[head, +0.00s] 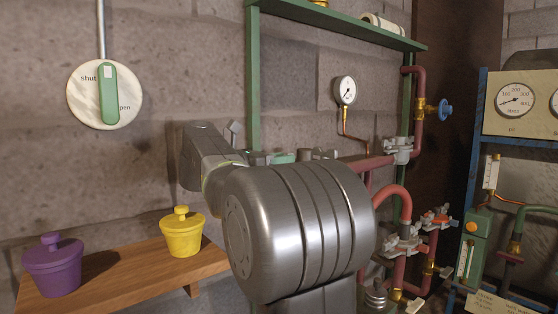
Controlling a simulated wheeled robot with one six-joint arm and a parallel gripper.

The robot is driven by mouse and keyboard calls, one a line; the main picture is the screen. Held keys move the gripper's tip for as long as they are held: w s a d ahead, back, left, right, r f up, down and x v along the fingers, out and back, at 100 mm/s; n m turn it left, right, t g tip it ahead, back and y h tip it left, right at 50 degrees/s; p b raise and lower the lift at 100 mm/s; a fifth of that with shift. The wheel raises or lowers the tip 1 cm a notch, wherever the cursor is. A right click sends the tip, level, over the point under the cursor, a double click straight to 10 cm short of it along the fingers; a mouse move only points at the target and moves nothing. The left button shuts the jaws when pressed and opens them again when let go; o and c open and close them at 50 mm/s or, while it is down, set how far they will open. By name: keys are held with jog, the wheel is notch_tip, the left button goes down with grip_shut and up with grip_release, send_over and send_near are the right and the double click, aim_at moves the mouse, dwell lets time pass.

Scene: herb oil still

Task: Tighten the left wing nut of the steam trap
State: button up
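My own arm fills the middle of the head view and hides much of the pipework behind it. My gripper's fingers cannot be made out; they seem to be behind the arm. A green fitting (284,157) shows just above the arm, at the left end of a red pipe (366,162). It may be the steam trap, but most of it is hidden. A small grey winged piece (235,128) stands up at its left and may be the left wing nut. I cannot tell whether anything touches it.
A wooden shelf (130,272) at lower left holds a purple pot (53,267) and a yellow pot (182,234). A round dial with a green lever (108,94) hangs above. A gauge (345,91), red pipes with clamps (399,150) and a blue-framed panel (520,104) stand right.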

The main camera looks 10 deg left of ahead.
jog(key=shift+o, duration=0.3)
jog(key=shift+a, duration=0.1)
jog(key=shift+s+a, duration=0.15)
jog(key=shift+s, duration=0.05)
jog(key=v, duration=1.3)
dwell(0.8)
